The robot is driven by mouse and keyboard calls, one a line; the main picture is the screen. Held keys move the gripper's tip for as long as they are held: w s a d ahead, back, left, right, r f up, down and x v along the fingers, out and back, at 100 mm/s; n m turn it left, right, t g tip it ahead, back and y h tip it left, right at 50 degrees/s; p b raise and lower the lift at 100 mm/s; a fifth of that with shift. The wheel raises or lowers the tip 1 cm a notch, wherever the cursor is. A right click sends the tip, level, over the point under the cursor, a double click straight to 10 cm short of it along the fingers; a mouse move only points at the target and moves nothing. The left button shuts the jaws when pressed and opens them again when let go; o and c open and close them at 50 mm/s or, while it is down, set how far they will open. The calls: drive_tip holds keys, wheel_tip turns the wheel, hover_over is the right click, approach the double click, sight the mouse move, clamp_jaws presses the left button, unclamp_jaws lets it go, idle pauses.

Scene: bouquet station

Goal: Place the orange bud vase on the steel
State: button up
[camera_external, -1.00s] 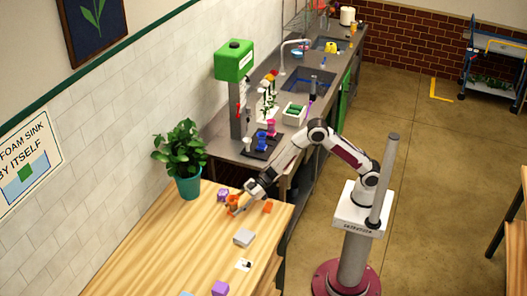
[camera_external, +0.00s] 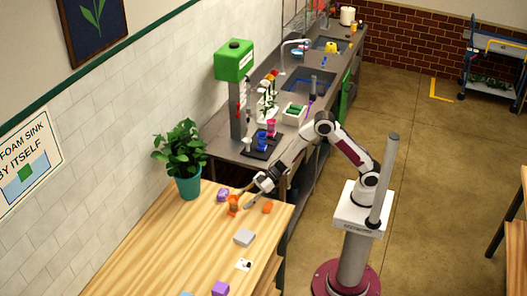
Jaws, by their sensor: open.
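The orange bud vase (camera_external: 233,206) stands on the wooden table, near the table's far end. My gripper (camera_external: 246,199) is open and empty, just right of the vase. Its fingers appear apart from the vase, though the view is small. The steel counter (camera_external: 224,149) lies beyond the wooden table, along the wall.
A purple object (camera_external: 223,194) is close left of the vase, and an orange block (camera_external: 267,207) is to its right. A potted plant (camera_external: 188,180) stands at the table's back edge. On the steel, a black mat holds blue (camera_external: 262,142) and pink (camera_external: 271,127) vases.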

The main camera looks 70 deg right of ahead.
drive_tip(key=shift+v, duration=1)
drive_tip(key=shift+w, duration=0.1)
drive_tip(key=shift+w+d+r, duration=0.15)
drive_tip(key=shift+d+r, duration=0.1)
drive_tip(key=shift+d, duration=0.05)
drive_tip(key=s+d+r+m+t+h, duration=0.25)
drive_tip(key=d+r+h, duration=0.35)
drive_tip(key=d, duration=0.6)
drive_tip(key=s+d+r+m+t+h, duration=0.1)
drive_tip(key=d+r+m+h, duration=0.3)
drive_tip(key=d+r, duration=0.6)
drive_tip(key=s+d+m+g+h, duration=0.2)
drive_tip(key=s+d+m, duration=0.1)
drive_tip(key=s+d, duration=0.9)
drive_tip(key=s+a+f+m+g, duration=0.1)
drive_tip(key=s, duration=0.8)
drive_tip(key=s+a+f+m+g, duration=0.1)
drive_tip(key=s+g, duration=0.1)
drive_tip(key=s, duration=0.7)
drive_tip(key=shift+s+a+f+y, duration=0.15)
drive_tip(key=shift+a+f+y, duration=0.1)
drive_tip(key=shift+f+y, duration=0.1)
